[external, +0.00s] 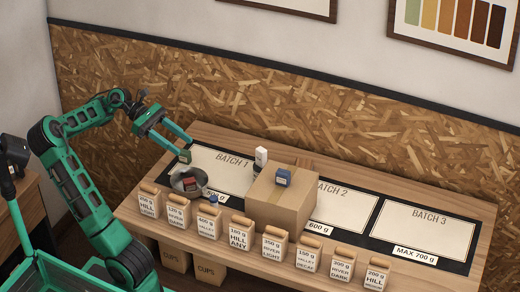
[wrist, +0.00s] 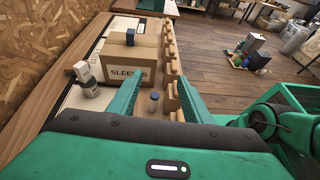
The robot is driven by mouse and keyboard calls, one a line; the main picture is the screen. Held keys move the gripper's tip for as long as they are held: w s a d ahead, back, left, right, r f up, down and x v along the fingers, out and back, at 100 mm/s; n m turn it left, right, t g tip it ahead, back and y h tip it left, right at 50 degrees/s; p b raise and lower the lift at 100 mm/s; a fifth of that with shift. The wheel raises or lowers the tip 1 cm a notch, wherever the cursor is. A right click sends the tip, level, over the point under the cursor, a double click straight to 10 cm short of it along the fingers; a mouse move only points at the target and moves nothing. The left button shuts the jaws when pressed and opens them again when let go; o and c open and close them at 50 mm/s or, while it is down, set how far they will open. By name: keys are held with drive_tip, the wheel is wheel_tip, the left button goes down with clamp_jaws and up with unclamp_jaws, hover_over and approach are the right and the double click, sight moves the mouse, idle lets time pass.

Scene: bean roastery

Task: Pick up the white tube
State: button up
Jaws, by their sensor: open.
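A white upright piece, which looks like the white tube (external: 261,156), shows behind the carton, between the Batch 1 and Batch 2 mats. It also shows in the wrist view (wrist: 82,71), left of the fingers, close to a small grey-white jar (wrist: 90,89). I cannot tell whether it stands on the jar or behind it. My gripper (external: 187,149) is open above the left part of the table, to the left of the tube and apart from it. In the wrist view its fingers (wrist: 160,84) point toward the carton with nothing held between them.
A cardboard carton (external: 275,207) stands mid-table with a blue box (external: 283,177) on top, in front of the tube. A metal bowl (external: 202,181) with a red item lies below my gripper. Several labelled bags line the front edge. The Batch 3 mat (external: 428,228) is clear.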

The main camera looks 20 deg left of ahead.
wheel_tip(320, 180, down, 15)
drive_tip(key=x, duration=0.9)
drive_tip(key=shift+s+d+f, duration=0.1)
drive_tip(key=shift+d+f, duration=0.05)
drive_tip(key=shift+d, duration=0.25)
drive_tip(key=shift+d+f, duration=0.25)
drive_tip(key=shift+d, duration=0.35)
drive_tip(key=shift+c, duration=0.7)
drive_tip(key=c, duration=1)
